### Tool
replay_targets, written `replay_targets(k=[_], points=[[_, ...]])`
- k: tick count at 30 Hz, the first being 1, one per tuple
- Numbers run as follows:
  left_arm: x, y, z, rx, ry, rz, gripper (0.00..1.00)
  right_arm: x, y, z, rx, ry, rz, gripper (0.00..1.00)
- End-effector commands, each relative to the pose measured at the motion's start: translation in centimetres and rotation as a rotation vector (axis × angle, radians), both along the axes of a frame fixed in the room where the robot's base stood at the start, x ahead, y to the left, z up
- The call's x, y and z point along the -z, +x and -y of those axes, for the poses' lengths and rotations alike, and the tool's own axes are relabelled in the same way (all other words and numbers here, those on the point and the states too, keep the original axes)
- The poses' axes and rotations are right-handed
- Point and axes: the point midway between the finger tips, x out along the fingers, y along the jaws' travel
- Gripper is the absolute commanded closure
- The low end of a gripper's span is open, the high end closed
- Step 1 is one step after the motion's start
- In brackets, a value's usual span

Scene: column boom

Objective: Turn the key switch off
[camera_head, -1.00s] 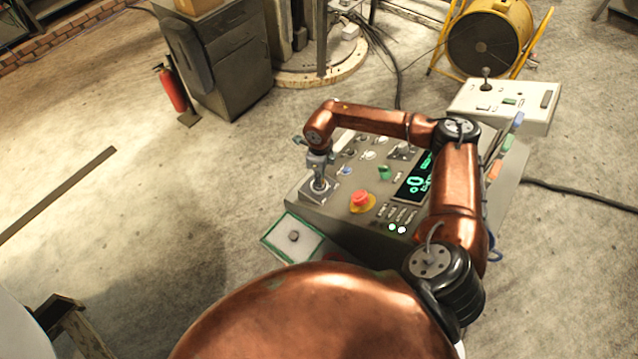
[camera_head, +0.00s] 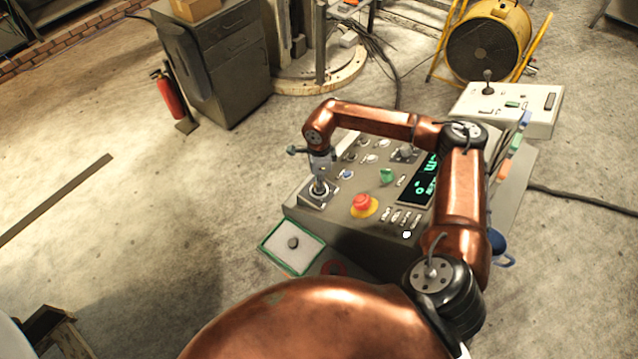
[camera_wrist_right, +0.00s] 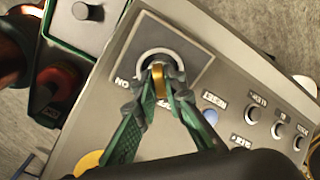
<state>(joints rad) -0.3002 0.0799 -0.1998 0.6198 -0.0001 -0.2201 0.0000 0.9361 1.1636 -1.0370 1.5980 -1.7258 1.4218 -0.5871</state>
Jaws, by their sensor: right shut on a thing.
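The key switch (camera_wrist_right: 190,62) is a dark square plate with a pale round collar at the console's near left corner; it also shows in the head view (camera_head: 308,198). A brass-coloured key (camera_wrist_right: 158,82) stands in the collar. My right gripper (camera_wrist_right: 162,80) is shut on the key, with its green finger pads on either side. In the head view the right gripper (camera_head: 319,184) points down over the switch, and hides the key there. A label beside the collar is partly covered by the fingers. My left gripper is not in view.
The grey console (camera_head: 300,217) also carries a red emergency button (camera_head: 361,202), a green knob (camera_head: 387,175) and a lit display (camera_head: 424,180). A green-edged box (camera_head: 280,246) sits at its near left. A white control box (camera_head: 535,115) and yellow fan (camera_head: 488,42) stand behind.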

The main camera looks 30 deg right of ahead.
Motion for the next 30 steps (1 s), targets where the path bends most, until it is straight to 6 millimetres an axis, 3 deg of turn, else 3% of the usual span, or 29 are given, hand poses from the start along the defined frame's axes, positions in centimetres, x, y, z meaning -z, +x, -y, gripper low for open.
replay_targets(k=[8, 9, 15, 25, 30], points=[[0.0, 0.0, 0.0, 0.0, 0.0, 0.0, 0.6, -0.3, 0.2, 0.1, 0.0, -0.002, 0.007, 1.0], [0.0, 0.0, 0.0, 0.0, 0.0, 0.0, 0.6, -0.3, 0.2, 0.1, 0.0, -0.002, 0.007, 0.87], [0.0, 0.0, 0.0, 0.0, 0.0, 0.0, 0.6, -0.1, 0.1, 0.1, 0.0, -0.001, 0.004, 0.73], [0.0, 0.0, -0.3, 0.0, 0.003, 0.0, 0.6, -0.3, 0.1, 0.0, 0.0, 0.0, 0.002, 0.73], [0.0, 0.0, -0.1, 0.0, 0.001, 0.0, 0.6, -2.3, 0.2, 0.0, 0.0, 0.0, 0.004, 0.73]])
